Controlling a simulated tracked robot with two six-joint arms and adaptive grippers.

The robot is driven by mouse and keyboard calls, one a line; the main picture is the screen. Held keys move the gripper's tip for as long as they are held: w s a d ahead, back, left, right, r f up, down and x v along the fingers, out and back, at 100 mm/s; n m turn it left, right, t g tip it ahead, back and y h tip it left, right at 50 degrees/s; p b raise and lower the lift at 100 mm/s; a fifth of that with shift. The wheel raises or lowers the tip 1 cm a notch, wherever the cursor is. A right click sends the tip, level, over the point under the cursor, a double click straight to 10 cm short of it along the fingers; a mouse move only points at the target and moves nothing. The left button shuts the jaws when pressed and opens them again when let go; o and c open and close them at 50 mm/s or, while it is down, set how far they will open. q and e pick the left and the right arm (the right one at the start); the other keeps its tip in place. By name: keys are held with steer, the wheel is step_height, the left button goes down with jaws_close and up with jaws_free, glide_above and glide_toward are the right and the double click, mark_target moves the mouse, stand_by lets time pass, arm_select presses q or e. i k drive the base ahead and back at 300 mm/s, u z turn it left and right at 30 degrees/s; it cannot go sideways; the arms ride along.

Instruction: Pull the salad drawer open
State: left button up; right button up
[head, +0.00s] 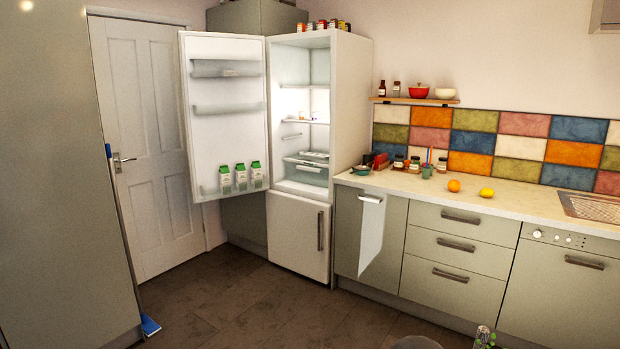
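The fridge (350,110) stands against the back wall with its upper door (225,130) swung wide open to the left. The salad drawer (309,170) is the pale, see-through bin low in the fridge, under the lowest shelf. It sits inside the fridge body; at this size I cannot tell whether it is fully pushed in. Its left part is close to the hinge side of the open door. The lower fridge door (298,235) is shut. Neither of my grippers is in view.
Milk cartons (241,177) stand in the open door's bottom rack. A white towel (371,235) hangs on the cabinet right of the fridge. The worktop holds an orange (454,186) and a lemon (486,192). Dark floor (255,300) before the fridge is clear.

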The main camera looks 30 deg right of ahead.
mark_target(305, 168)
steer(key=z, duration=0.1)
steer(key=i, duration=0.55)
steer(key=z, duration=0.4)
steer(key=i, duration=1.8)
steer(key=z, duration=0.3)
steer(key=i, duration=1.7)
steer(key=u, duration=0.3)
steer(key=i, duration=1.1)
steer(key=u, duration=0.15)
